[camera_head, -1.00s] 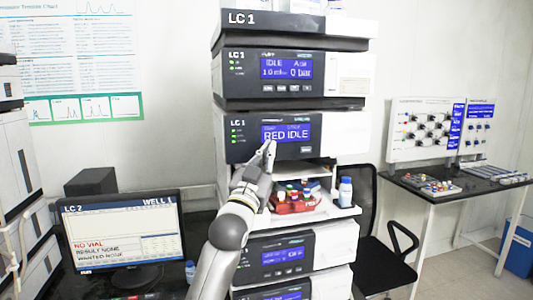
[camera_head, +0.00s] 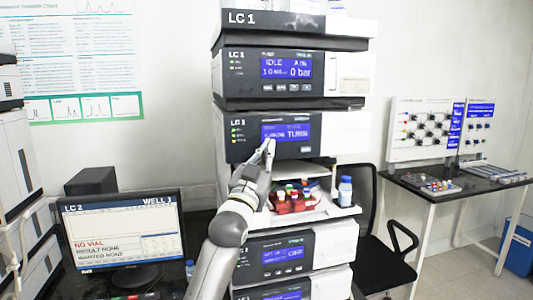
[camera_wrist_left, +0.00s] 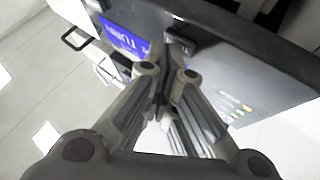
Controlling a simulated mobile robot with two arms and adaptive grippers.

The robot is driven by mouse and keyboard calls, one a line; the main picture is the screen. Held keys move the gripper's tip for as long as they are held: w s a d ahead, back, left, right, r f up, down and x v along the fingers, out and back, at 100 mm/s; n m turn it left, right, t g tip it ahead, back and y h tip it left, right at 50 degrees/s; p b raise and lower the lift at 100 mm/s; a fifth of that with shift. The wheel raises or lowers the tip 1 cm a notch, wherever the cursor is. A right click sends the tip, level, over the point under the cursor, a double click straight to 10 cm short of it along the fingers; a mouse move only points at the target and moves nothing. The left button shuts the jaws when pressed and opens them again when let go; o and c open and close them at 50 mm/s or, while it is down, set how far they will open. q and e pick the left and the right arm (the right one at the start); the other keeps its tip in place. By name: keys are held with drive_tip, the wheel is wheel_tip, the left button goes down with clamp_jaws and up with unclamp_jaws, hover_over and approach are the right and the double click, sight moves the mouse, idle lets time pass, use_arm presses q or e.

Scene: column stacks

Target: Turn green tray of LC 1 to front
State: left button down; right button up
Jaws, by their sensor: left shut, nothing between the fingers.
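The LC 1 stack (camera_head: 292,45) stands in the middle of the head view. Its sampler module has a blue display (camera_head: 287,132) on which the word TURN can be read; it also shows, skewed, in the left wrist view (camera_wrist_left: 123,38). Below it, in the open bay, a red tray (camera_head: 295,206) with several coloured-cap vials faces front. I cannot make out a green tray. My left gripper (camera_head: 269,146) is shut and empty, its tips just below the display. In the left wrist view the tips (camera_wrist_left: 166,76) are by a dark button (camera_wrist_left: 180,42) on the panel; contact is unclear.
A bottle with a blue cap (camera_head: 345,191) stands at the right of the bay's white shelf (camera_head: 318,215). The LC 2 monitor (camera_head: 122,235) is at left. A black chair (camera_head: 385,255) and a side table (camera_head: 450,190) are at right.

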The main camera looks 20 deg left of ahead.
idle(0.4)
use_arm(q)
drive_tip(key=shift+s+d, duration=0.45)
drive_tip(key=shift+s, duration=0.2)
drive_tip(key=s+d, duration=0.1)
drive_tip(key=s, duration=0.1)
drive_tip(key=s+d+p, duration=0.1)
drive_tip(key=s, duration=0.1)
drive_tip(key=shift+d, duration=0.35)
drive_tip(key=shift+f, duration=0.15)
idle(5.0)
